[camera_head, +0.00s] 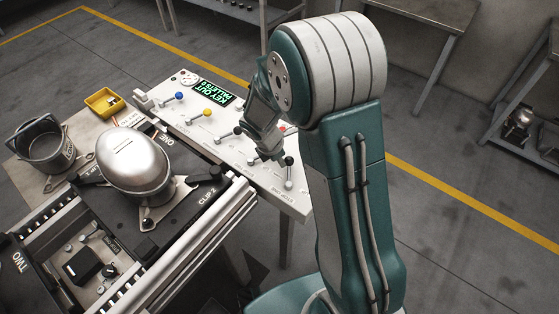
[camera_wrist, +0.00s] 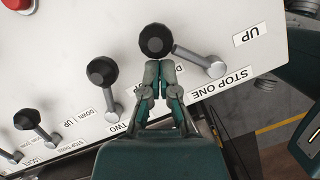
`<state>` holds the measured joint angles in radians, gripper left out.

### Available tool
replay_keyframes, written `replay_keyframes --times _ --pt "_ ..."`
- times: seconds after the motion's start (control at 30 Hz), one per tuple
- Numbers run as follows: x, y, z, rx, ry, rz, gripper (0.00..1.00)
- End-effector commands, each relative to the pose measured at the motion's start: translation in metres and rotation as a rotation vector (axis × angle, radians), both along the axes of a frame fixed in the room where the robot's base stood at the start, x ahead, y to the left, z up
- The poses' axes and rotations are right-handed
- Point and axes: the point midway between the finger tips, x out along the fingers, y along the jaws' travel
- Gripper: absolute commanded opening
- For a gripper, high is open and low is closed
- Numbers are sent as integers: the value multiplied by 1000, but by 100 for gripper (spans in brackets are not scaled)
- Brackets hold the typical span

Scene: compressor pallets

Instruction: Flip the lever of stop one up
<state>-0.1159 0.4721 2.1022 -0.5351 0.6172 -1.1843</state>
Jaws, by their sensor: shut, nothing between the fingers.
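The stop one lever has a black knob (camera_wrist: 157,40) and a metal rod running to its pivot beside the "STOP ONE" label in the wrist view. The rod leans left, away from the "UP" label (camera_wrist: 252,35). The same lever's dark knob shows in the head view (camera_head: 289,160), near the front end of the white panel (camera_head: 225,148). My gripper (camera_wrist: 160,66) is shut and empty, its fingertips right at the lower edge of the knob. I cannot tell whether they touch it. In the head view my gripper (camera_head: 274,157) is just left of that knob, over the panel.
A second black-knobbed lever (camera_wrist: 102,72) stands left of stop one, with another (camera_wrist: 27,120) farther left. A red button (camera_wrist: 18,4) is at the top left corner. The pallet with a silver compressor (camera_head: 135,160) adjoins the panel in the head view.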

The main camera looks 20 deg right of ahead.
Motion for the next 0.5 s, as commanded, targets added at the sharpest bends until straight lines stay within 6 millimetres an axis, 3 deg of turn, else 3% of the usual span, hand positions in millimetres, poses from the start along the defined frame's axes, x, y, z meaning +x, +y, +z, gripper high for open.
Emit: replay_keyframes --times 0.5 --pt "1 -9 0 0 -1 -143 0"
